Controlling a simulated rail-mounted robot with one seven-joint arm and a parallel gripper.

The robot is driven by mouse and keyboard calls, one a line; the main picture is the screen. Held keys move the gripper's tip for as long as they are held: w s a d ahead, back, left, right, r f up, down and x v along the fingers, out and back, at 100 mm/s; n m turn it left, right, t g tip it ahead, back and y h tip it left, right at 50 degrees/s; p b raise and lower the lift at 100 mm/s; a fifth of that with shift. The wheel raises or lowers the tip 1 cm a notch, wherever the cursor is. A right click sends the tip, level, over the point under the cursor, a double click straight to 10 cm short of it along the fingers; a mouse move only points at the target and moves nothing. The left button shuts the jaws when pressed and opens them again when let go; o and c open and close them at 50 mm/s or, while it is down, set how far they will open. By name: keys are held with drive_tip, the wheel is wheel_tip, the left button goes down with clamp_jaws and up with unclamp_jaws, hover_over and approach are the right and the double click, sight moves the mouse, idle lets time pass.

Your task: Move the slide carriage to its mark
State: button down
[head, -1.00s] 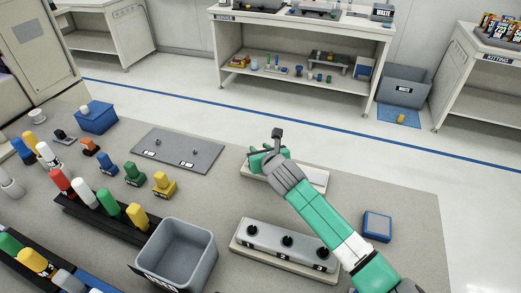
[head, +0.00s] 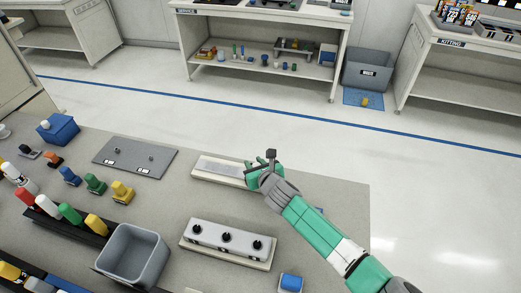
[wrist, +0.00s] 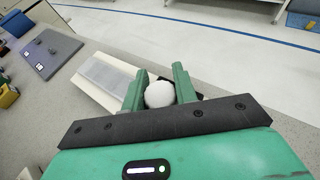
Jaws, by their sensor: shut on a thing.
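The slide's pale base (head: 205,177) with a grey track lies near the far edge of the bench. My gripper (head: 262,171) is over its right end. In the wrist view my gripper (wrist: 158,96) is shut on the white round knob of the slide carriage (wrist: 160,94), one green finger on each side. A dark part of the carriage shows beside the right finger. The track's long grey strip (wrist: 104,74) stretches bare to the left of the fingers. My fingers and hand hide most of the carriage, and I cannot make out the mark.
A grey plate with two pegs (head: 135,158) lies left of the slide. A panel with several black knobs (head: 228,240) and a grey bin (head: 133,256) stand nearer. A blue block (head: 291,283) lies at the front. The bench's right edge is close.

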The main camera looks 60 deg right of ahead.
drive_tip(key=shift+s+d+r, duration=0.1)
drive_tip(key=shift+s+r, duration=0.05)
drive_tip(key=c, duration=1.4)
unclamp_jaws()
drive_tip(key=o, duration=0.3)
drive_tip(key=shift+s, duration=0.25)
drive_tip(key=shift+w, duration=0.1)
